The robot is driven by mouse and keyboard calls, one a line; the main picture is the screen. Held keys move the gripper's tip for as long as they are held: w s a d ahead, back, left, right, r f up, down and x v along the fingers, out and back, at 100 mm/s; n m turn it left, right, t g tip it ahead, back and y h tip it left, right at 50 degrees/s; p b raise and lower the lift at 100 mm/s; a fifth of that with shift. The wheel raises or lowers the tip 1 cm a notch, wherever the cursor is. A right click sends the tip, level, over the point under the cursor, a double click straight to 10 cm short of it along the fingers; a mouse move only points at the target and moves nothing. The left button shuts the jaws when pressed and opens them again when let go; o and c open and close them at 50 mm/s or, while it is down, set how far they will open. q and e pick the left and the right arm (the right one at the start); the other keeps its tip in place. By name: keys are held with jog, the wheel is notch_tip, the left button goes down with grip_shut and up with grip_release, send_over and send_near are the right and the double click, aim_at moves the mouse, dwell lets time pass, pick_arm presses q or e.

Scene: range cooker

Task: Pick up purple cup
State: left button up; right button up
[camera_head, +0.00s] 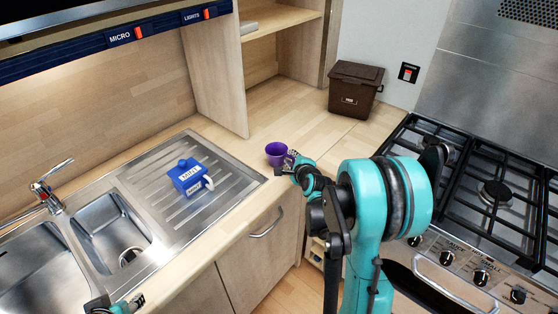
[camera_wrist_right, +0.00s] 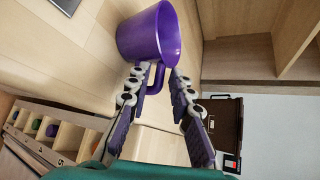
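The purple cup (camera_head: 276,152) stands on the wooden worktop, just right of the steel draining board. In the right wrist view the cup (camera_wrist_right: 140,36) is just beyond my fingertips, and its handle reaches back between them. My right gripper (camera_head: 288,160) is at the cup's right side in the head view, partly hidden by my arm. In the wrist view the right gripper (camera_wrist_right: 159,84) is open, with a finger on either side of the handle; I cannot tell whether they touch it. My left gripper (camera_head: 136,302) only partly shows at the bottom left, by the sink.
A blue lidded pot (camera_head: 186,177) stands on the draining board (camera_head: 232,180), left of the cup. A dark brown bin (camera_head: 354,90) stands behind on the worktop. The gas hob (camera_head: 496,192) is at the right, and a wooden cabinet side (camera_head: 214,75) rises behind.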

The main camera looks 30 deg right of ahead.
jog(key=shift+w+f, duration=0.2)
jog(key=shift+w, duration=0.1)
jog(key=shift+s+r, duration=0.1)
jog(key=shift+r, duration=0.05)
jog(key=shift+c, duration=0.2)
grip_shut()
jog(key=shift+r, duration=0.1)
